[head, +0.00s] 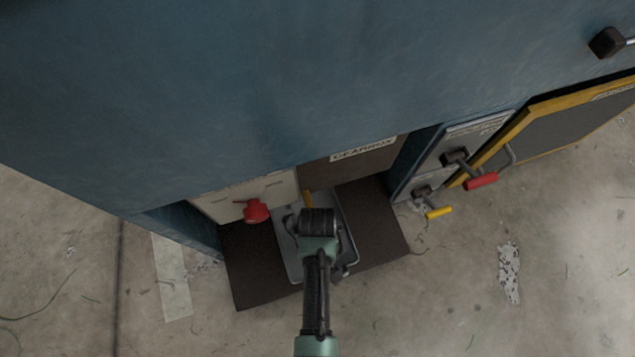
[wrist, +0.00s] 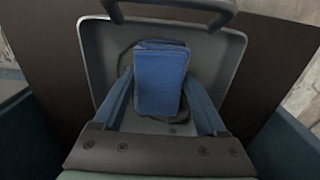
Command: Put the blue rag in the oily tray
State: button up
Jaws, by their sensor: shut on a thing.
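The grey oily tray (head: 287,247) sits on a dark mat below the blue machine. In the wrist view the tray (wrist: 225,55) fills the area beyond my fingers, with dark marks on its floor around the rag. My gripper (head: 317,222) is over the tray in the head view, and its fingertips are hidden there. In the wrist view my gripper (wrist: 161,85) is shut on the folded blue rag (wrist: 160,80), which lies between the fingers and against the tray floor in the picture. I cannot tell whether the rag touches the tray. The rag is hidden in the head view.
The dark mat (head: 375,215) extends both sides of the tray. A red knob (head: 256,210) is at the tray's back left. Red (head: 481,181) and yellow (head: 439,212) handles stick out at right. The machine (head: 240,90) overhangs behind. Concrete floor in front is clear.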

jog(key=shift+f, duration=0.15)
jog(key=o, duration=1.2)
jog(key=shift+o, duration=0.2)
notch_tip(320, 180, up, 12)
jog(key=p, duration=0.8)
jog(key=shift+r, duration=0.2)
